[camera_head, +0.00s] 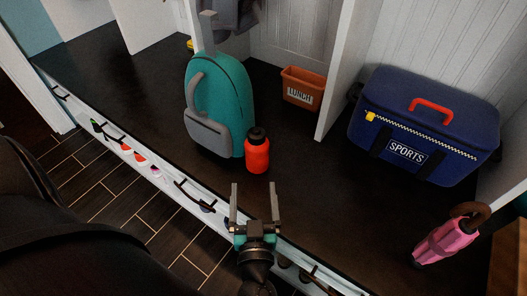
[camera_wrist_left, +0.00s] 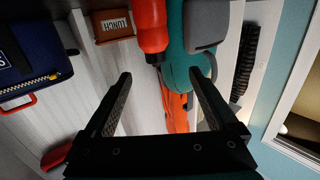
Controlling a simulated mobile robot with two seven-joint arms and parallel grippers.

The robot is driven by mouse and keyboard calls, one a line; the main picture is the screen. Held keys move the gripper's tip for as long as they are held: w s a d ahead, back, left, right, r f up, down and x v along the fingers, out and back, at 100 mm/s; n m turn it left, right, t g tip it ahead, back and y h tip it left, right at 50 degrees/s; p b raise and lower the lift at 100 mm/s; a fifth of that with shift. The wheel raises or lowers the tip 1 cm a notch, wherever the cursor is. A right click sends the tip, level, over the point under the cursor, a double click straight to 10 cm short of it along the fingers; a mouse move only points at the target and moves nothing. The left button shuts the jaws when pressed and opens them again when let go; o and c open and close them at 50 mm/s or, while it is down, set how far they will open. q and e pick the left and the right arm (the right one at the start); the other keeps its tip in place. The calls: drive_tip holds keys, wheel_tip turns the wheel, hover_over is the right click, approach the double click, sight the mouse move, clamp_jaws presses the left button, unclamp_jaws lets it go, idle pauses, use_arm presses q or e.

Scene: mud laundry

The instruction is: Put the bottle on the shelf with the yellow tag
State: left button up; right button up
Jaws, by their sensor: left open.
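The red bottle (camera_head: 257,152) with a black cap stands upright on the dark bench, right beside the teal backpack (camera_head: 226,90). My left gripper (camera_head: 254,190) is open and empty, just in front of the bottle and apart from it. In the left wrist view the bottle (camera_wrist_left: 152,25) hangs at the top, beyond the open fingers (camera_wrist_left: 160,76). A small yellow patch (camera_head: 190,44) shows by the divider's edge behind the backpack; I cannot tell if it is a tag on a shelf. My right gripper is not in view.
An orange LUNCH bin (camera_head: 303,88) stands behind the bottle, left of a white divider (camera_head: 334,75). A blue SPORTS bag (camera_head: 425,118) with a yellow zip pull and a pink umbrella (camera_head: 446,241) are at the right. The bench left of the backpack is clear.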

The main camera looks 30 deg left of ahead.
use_arm(q)
approach(257, 144)
drive_tip(key=shift+t, duration=0.3)
drive_tip(key=x, duration=0.5)
drive_tip(key=shift+w+a+f+b, duration=0.15)
drive_tip(key=shift+a+f+b, duration=0.1)
drive_tip(key=shift+f+b, duration=0.1)
drive_tip(key=x, duration=0.4)
drive_tip(key=shift+r, duration=0.1)
drive_tip(key=shift+w+a, duration=0.35)
drive_tip(key=shift+w, duration=0.15)
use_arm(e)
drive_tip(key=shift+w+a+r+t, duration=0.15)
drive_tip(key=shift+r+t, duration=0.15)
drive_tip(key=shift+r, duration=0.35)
use_arm(q)
drive_tip(key=shift+c, duration=0.4)
clamp_jaws()
